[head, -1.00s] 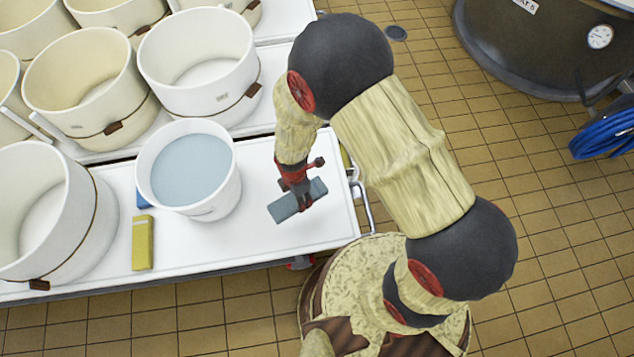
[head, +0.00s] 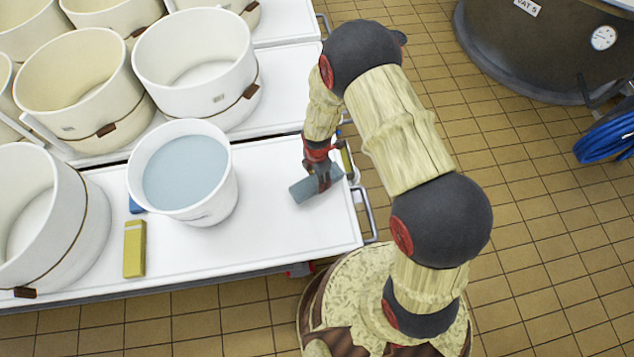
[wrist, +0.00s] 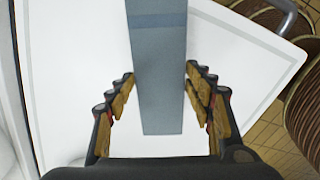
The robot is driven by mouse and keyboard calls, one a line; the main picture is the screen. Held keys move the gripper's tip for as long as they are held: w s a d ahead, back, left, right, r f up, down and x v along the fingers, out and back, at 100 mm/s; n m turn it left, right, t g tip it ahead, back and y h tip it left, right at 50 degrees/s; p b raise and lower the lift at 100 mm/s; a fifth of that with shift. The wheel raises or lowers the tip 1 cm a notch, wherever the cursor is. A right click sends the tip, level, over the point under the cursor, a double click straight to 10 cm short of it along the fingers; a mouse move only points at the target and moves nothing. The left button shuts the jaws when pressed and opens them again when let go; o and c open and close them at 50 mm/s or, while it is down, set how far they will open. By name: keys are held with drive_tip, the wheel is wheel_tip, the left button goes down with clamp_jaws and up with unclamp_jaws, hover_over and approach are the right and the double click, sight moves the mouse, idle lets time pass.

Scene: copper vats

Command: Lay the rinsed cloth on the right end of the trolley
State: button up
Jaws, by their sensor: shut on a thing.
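The cloth (head: 302,190) is a folded blue-grey strip near the right end of the white trolley (head: 270,240). My gripper (head: 322,178) is shut on it from above. In the wrist view the cloth (wrist: 160,90) runs lengthwise between the two fingers of my gripper (wrist: 160,92), with the white trolley top (wrist: 235,70) below it. Whether the cloth touches the trolley top or hangs just above it, I cannot tell. A white bucket of bluish water (head: 185,172) stands on the trolley to the left of the cloth.
A yellow block (head: 134,248) and a partly hidden blue item (head: 136,206) lie left of the bucket. A large white mould (head: 50,225) stands at the trolley's left. More moulds (head: 195,65) fill the surface behind. The white top between bucket and right handle (head: 364,215) is mostly clear.

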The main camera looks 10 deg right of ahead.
sight(317, 182)
drive_tip(key=shift+f+b, duration=0.35)
drive_tip(key=shift+f, duration=1.15)
drive_tip(key=shift+f, duration=0.2)
drive_tip(key=o, duration=1.3)
